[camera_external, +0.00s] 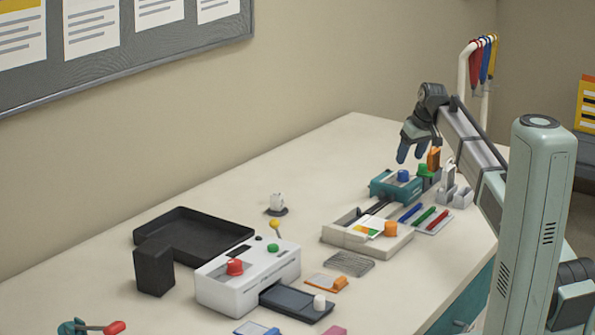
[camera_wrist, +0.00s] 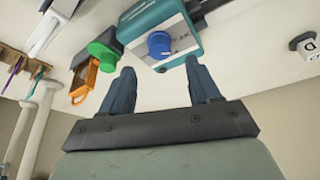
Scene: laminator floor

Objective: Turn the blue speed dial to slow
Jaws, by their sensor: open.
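The blue speed dial (camera_external: 403,176) sits on top of a teal machine (camera_external: 379,187) at the far right part of the table. In the wrist view the blue dial (camera_wrist: 159,45) shows on the pale panel of the teal machine (camera_wrist: 186,22), with small lettering beside it that I cannot read. My gripper (camera_external: 409,153) is above the dial, apart from it. In the wrist view my gripper (camera_wrist: 162,82) has its two fingers spread with nothing between them, and the dial lies just beyond the fingertips.
A green knob (camera_external: 424,170) and an orange tag (camera_external: 434,159) stand close right of the dial. Coloured pens (camera_external: 424,216) lie in front. A white machine with a red knob (camera_external: 235,267) and a black tray (camera_external: 192,237) stand at left. The table's back middle is clear.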

